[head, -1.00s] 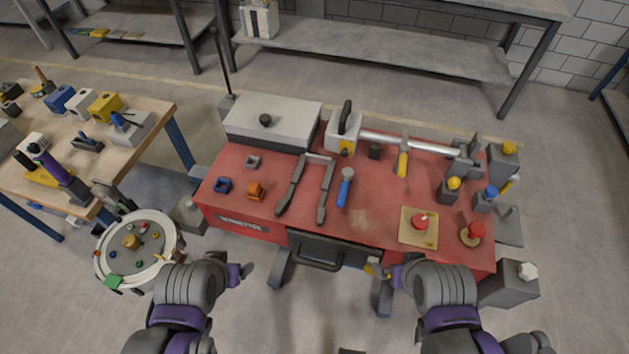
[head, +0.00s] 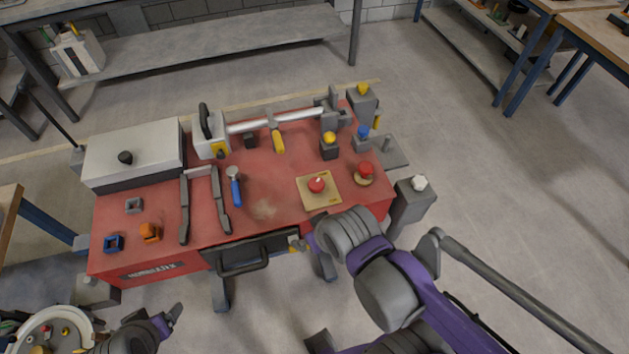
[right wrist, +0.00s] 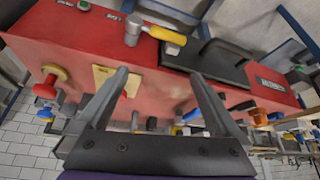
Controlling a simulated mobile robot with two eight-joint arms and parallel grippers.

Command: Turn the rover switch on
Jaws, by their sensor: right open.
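A lever with a grey cylindrical head and a yellow handle (right wrist: 165,36) is on the red bench's front face, beside the drawer. It also shows small in the head view (head: 297,244). No readable label confirms it as the rover switch. My right gripper (right wrist: 160,76) is open and empty, its two fingers spread, apart from the lever. In the head view my right arm hides most of this gripper. My left gripper (head: 172,317) is low at the left, off the bench front; its jaw gap is unclear.
The dark drawer (head: 250,252) is at the front. A white-knobbed post (head: 415,202) stands at the right; floor beyond is clear.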

